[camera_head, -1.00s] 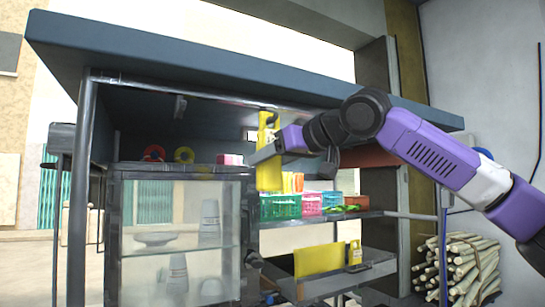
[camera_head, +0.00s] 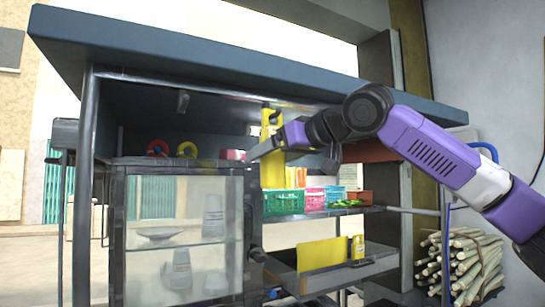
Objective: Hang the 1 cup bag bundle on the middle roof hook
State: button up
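The yellow cup bag bundle (camera_head: 272,176) is upright under the stall roof, right of centre, with a handle opening near its top. Its top reaches close to the roof's underside. I cannot tell whether it is on a hook; no hook shows clearly there. My gripper (camera_head: 262,150) comes in from the right, and a grey finger crosses in front of the bundle's middle. The other finger is not clear, so I cannot tell its grip. A roof hook (camera_head: 183,101) shows to the left, with nothing on it.
The roof (camera_head: 240,66) overhangs everything. Below stand a glass cabinet (camera_head: 180,234), green (camera_head: 284,202) and pink (camera_head: 314,199) baskets on a shelf, and a tray (camera_head: 372,258) with a yellow item. Red and yellow rings sit on the cabinet. Sugarcane (camera_head: 462,265) is stacked at lower right.

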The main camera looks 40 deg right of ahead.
jog(key=shift+s, duration=0.1)
jog(key=b+v, duration=0.2)
jog(key=v, duration=0.5)
jog(key=shift+s+r, duration=0.1)
jog(key=shift+s, duration=0.2)
